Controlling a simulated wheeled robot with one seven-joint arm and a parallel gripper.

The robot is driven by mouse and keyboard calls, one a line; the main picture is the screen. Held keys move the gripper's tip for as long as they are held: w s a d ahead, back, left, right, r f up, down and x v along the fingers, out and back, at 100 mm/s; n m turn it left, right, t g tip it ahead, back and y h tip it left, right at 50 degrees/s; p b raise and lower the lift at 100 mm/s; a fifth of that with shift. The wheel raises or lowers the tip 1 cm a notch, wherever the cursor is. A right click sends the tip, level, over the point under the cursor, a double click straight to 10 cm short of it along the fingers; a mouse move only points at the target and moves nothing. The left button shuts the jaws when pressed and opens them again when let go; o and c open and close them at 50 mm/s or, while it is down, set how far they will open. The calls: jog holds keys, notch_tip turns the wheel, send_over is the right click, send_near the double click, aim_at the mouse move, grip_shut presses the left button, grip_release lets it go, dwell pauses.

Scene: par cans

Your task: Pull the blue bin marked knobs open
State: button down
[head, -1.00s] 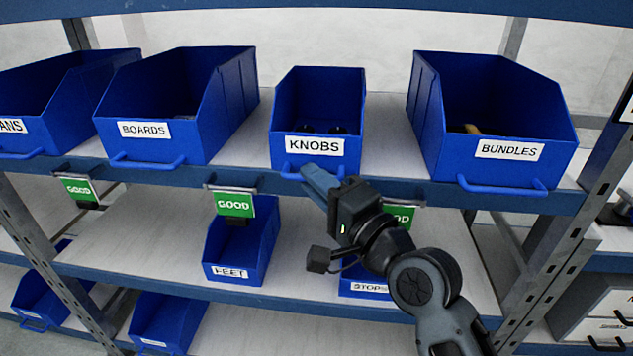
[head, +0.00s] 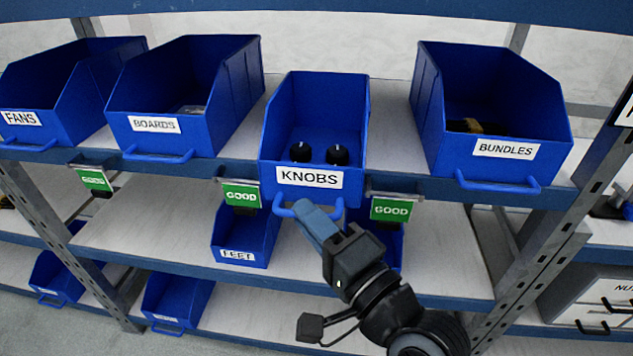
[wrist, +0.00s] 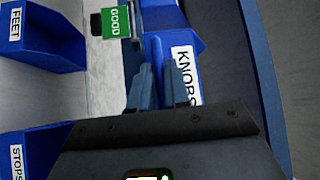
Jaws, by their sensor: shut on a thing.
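The blue bin marked KNOBS (head: 312,110) stands on the upper shelf in the head view, with its front jutting out past the shelf edge. Two black knobs (head: 337,154) lie inside it. Its blue bar handle (head: 286,212) runs below the label. My gripper (head: 312,212) is shut on this handle, coming from below and in front. In the wrist view my two fingers (wrist: 158,90) sit around the handle, and the bin (wrist: 183,45) with its label shows sideways. The exact contact is partly hidden by the fingers.
The BOARDS bin (head: 190,130) stands to the left and the BUNDLES bin (head: 490,120) to the right, both with gaps to the KNOBS bin. Green GOOD tags (head: 391,209) hang from the shelf edge. The FEET bin (head: 240,245) sits on the shelf below.

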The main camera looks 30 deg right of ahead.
jog(key=shift+s+a+f, duration=0.1)
jog(key=shift+s+a, duration=0.5)
jog(key=shift+s, duration=0.3)
jog(key=c, duration=1.2)
grip_release()
jog(key=shift+o, duration=0.2)
jog(key=r+b+v, duration=0.1)
jog(key=b+v, duration=0.1)
jog(key=v, duration=0.5)
jog(key=shift+s+f, duration=0.4)
jog(key=shift+f, duration=0.1)
jog(key=shift+d, duration=0.1)
jog(key=s+d+f+n+g+h, duration=0.1)
jog(key=s+d+f+n+g, duration=0.1)
jog(key=s+n, duration=0.5)
jog(key=s+d+f+n+g+h, duration=0.2)
jog(key=s+f+n, duration=0.3)
jog(key=s, duration=1)
jog(key=d+n, duration=0.1)
jog(key=n, duration=0.1)
jog(key=shift+s+f+n, duration=0.2)
jog(key=shift+s+n, duration=0.1)
jog(key=shift+s, duration=0.05)
